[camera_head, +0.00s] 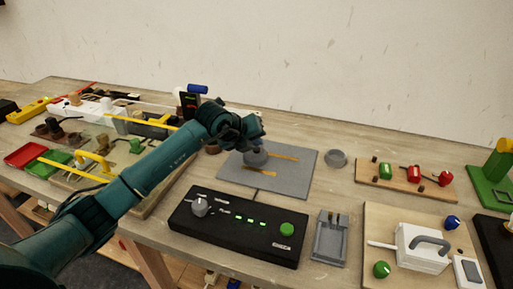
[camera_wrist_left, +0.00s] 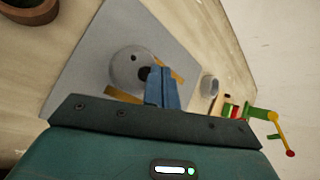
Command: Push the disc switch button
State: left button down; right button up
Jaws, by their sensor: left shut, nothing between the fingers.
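The disc switch, a grey round disc (camera_head: 256,159), sits on a grey mat (camera_head: 293,172) in the middle of the table, below my left gripper (camera_head: 255,145). In the left wrist view the disc (camera_wrist_left: 122,68) shows a dark round spot, probably its button (camera_wrist_left: 144,73), right beside the shut blue fingertips (camera_wrist_left: 157,70). A smaller dark spot is also on the disc. My left gripper is shut and empty, its fingers over the disc's edge; I cannot tell whether they touch it. The gripper hides part of the disc in the head view. My right gripper is out of view.
Brass-coloured strips (camera_head: 284,157) lie on the mat by the disc. A black control box (camera_head: 240,222) with a green knob stands in front. A small grey round dish (camera_head: 337,158) is to the right. A wooden board with red parts (camera_head: 400,184) lies further right.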

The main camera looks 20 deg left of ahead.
pick_arm(q)
notch_tip(320, 180, up, 6)
jog(key=p, duration=0.3)
dwell(0.5)
jog(key=shift+s, duration=0.1)
dwell(0.3)
